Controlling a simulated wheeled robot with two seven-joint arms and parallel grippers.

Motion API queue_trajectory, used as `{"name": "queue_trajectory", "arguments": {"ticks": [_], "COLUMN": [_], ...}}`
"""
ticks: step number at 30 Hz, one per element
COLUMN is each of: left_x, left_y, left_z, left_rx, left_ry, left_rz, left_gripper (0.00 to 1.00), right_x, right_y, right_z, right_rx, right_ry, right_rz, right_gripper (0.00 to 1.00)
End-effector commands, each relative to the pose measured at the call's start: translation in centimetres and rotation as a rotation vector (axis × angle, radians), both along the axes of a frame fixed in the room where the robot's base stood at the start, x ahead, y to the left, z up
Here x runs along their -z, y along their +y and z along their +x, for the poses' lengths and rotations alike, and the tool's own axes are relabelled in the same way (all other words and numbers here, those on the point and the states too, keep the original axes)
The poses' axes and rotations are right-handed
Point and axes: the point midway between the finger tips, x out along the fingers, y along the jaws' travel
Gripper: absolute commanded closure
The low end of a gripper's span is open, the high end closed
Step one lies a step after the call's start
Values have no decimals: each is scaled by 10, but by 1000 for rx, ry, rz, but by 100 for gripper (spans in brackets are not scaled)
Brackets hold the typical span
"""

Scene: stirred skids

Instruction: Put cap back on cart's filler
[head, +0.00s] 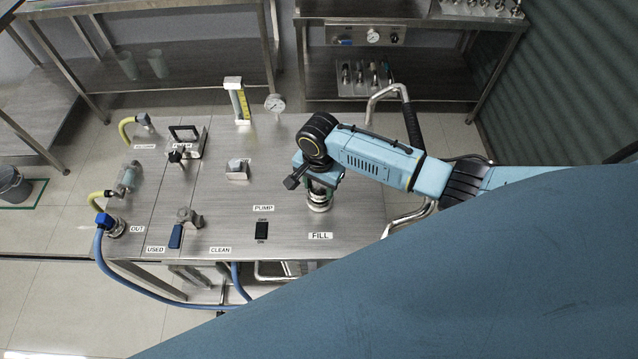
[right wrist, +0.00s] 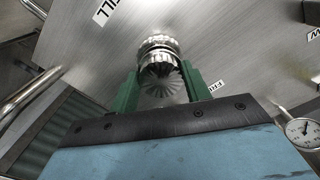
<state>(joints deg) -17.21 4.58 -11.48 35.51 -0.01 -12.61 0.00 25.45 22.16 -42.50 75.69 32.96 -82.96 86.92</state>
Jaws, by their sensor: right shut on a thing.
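The cart (head: 215,215) has a steel top, and its filler (head: 319,205) is a round metal neck just behind the FILL label. My right gripper (head: 319,184) is over the filler, pointing down. In the right wrist view its two green fingers (right wrist: 160,85) are shut on the cap (right wrist: 160,68), a ribbed metal piece. The cap is in line with the filler's shiny ring (right wrist: 158,42). The gripper hides much of the cap in the head view. I cannot tell whether the cap is seated or just above the neck. My left gripper is not in view.
A blue hose (head: 140,287) runs from the cart's left side. Valves, a pump switch (head: 262,230), a yellow level gauge (head: 239,103) and a dial gauge (head: 275,103) stand on the top. A bent handle rail (head: 385,92) is at the right. Shelving stands behind.

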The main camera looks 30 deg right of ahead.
Motion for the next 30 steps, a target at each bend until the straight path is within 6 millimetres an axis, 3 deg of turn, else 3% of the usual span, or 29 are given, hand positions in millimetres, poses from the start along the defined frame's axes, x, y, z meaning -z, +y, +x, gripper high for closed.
{"name": "queue_trajectory", "arguments": {"ticks": [30], "left_x": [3], "left_y": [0], "left_z": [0], "left_rx": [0], "left_ry": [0], "left_rz": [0], "left_gripper": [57], "right_x": [9], "right_y": [0], "right_z": [0], "right_rx": [0], "right_ry": [-1], "right_rz": [1], "right_gripper": [84]}}
